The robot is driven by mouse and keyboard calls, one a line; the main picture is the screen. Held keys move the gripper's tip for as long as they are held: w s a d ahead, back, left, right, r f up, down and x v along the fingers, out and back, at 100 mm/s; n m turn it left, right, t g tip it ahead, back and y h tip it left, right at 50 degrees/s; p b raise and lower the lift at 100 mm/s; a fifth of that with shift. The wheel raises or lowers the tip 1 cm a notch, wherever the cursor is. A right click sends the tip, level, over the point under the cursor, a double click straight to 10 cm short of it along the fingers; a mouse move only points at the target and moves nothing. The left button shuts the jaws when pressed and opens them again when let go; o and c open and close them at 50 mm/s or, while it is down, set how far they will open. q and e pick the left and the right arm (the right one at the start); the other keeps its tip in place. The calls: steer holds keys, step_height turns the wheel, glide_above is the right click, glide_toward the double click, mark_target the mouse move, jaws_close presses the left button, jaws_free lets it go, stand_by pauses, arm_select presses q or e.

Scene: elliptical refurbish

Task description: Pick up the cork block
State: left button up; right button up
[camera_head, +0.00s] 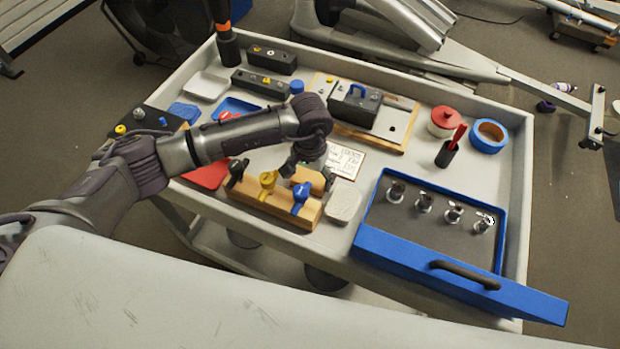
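My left arm reaches in from the left across the cart. My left gripper (304,171) points down behind the rack, to the upper left of the pale block and apart from it. My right gripper is not in view.
The wooden rack (246,197) holds yellow, blue and black knobs. A blue drawer (449,283) with several metal pieces stands open at right. A card (345,160), black box (355,106), red-lidded pot (445,121) and blue tape roll (488,136) lie behind.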

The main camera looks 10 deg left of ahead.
mark_target(313, 175)
arm_select(q)
steer(key=c, duration=0.3)
steer(key=shift+r, duration=0.1)
steer(key=shift+r, duration=0.3)
steer(key=r, duration=0.1)
steer(key=r+b, duration=0.2)
steer(key=shift+w+d+r, duration=0.25)
steer(key=shift+w, duration=0.1)
steer(key=shift+w+d+r+b, duration=0.6)
steer(key=shift+w+d+r, duration=0.55)
steer(key=shift+w, duration=0.25)
steer(key=shift+w+d+r+b, duration=0.55)
steer(key=shift+w+d+r, duration=0.6)
steer(key=shift+w, duration=0.2)
steer(key=shift+w+d+r+b, duration=0.6)
steer(key=shift+w+d+r, duration=0.55)
steer(key=shift+w, duration=0.25)
